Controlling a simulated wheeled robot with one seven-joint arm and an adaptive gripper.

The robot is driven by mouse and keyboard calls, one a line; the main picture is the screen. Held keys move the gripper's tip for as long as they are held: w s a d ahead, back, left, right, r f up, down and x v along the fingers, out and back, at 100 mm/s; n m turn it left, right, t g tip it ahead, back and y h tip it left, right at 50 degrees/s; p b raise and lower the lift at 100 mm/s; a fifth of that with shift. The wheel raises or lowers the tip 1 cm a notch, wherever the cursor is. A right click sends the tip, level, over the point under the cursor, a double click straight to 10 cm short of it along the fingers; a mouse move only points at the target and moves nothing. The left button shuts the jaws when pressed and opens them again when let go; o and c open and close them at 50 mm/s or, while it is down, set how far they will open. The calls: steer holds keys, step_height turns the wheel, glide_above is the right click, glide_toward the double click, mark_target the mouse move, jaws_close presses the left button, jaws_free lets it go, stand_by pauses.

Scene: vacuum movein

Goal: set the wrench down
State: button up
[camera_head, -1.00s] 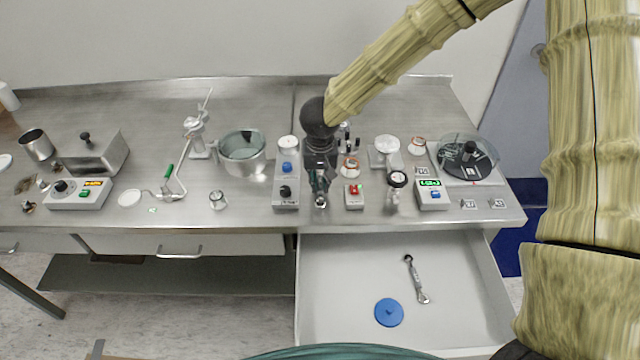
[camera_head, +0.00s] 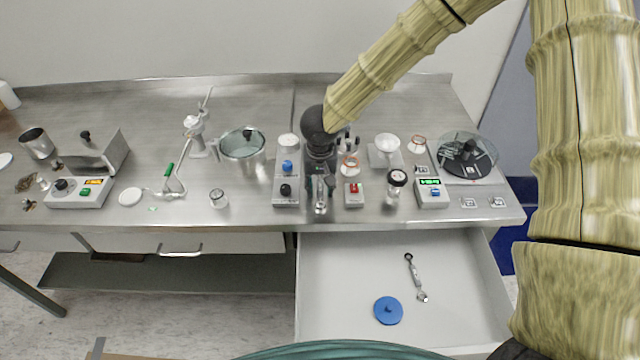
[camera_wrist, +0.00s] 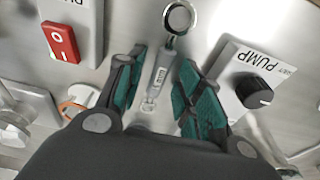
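A small silver wrench (camera_wrist: 158,75) with a ring end lies between my fingers in the wrist view. In the head view this wrench (camera_head: 320,205) is at the counter's front edge, between the pump box and the red-switch box. My gripper (camera_head: 320,187) points down over it. Its green-padded fingers (camera_wrist: 162,62) are open, one on each side of the wrench, with gaps visible. The wrench appears to rest on the counter; its far end is partly hidden by my gripper. A second wrench (camera_head: 415,278) lies in the open drawer (camera_head: 345,265).
The pump box (camera_head: 286,190) stands close to the left of my gripper, the red-switch box (camera_head: 353,194) close to the right. A dark-knobbed piece (camera_head: 396,180) stands further right. A blue lid (camera_head: 388,310) lies in the drawer. Bare counter (camera_head: 250,205) shows left of the pump box.

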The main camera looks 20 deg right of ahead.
mark_target(320, 193)
steer(key=shift+r, duration=0.1)
step_height(320, 193, up, 12)
steer(key=s, duration=0.1)
steer(key=shift+s+a, duration=0.25)
steer(key=shift+s, duration=0.1)
